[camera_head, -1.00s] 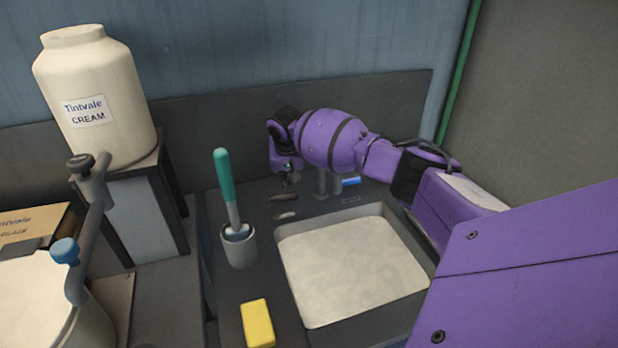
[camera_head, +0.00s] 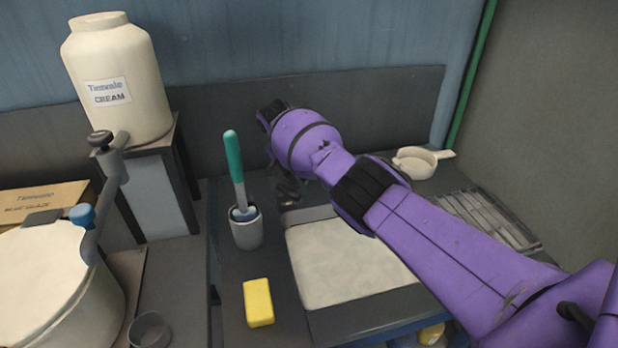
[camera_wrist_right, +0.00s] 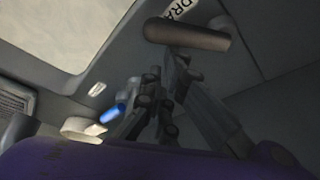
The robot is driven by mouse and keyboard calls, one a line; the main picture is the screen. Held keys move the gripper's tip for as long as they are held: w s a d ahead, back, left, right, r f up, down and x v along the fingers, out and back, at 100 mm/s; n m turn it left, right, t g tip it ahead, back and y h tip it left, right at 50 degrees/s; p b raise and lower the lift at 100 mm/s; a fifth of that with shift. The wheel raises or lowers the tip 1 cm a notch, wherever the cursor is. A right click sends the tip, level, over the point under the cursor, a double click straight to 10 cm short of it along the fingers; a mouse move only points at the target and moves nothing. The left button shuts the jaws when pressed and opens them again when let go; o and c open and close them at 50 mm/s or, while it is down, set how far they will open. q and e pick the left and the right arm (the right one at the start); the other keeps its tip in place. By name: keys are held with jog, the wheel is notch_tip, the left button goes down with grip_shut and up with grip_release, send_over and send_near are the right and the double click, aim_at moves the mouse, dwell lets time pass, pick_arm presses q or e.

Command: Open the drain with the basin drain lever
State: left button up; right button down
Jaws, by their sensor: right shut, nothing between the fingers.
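The basin drain lever shows in the right wrist view as a brown, rounded bar (camera_wrist_right: 187,35) beside a partly visible white label (camera_wrist_right: 180,9) reading "DRA". My right gripper (camera_wrist_right: 168,78) is shut and empty, its dark fingers close below the bar in that view; I cannot tell whether they touch it. In the head view my purple right arm reaches over the basin (camera_head: 335,265) and hides most of the gripper. A dark shape (camera_head: 287,191) shows below the wrist at the basin's back left; lever and fingers are hard to separate there. The drain opening is not visible. My left gripper is out of view.
A brush in a grey cup (camera_head: 246,232) and a yellow sponge (camera_head: 258,302) stand left of the basin. A white ladle-like pan (camera_head: 415,163) and a slatted rack (camera_head: 485,215) lie to the right. A blue-tipped part (camera_wrist_right: 112,113) shows near the gripper.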

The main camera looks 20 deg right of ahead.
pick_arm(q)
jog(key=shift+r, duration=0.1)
pick_arm(e)
jog(key=shift+s+a+m, duration=0.1)
jog(key=shift+s+m, duration=0.1)
jog(key=shift+m, duration=0.3)
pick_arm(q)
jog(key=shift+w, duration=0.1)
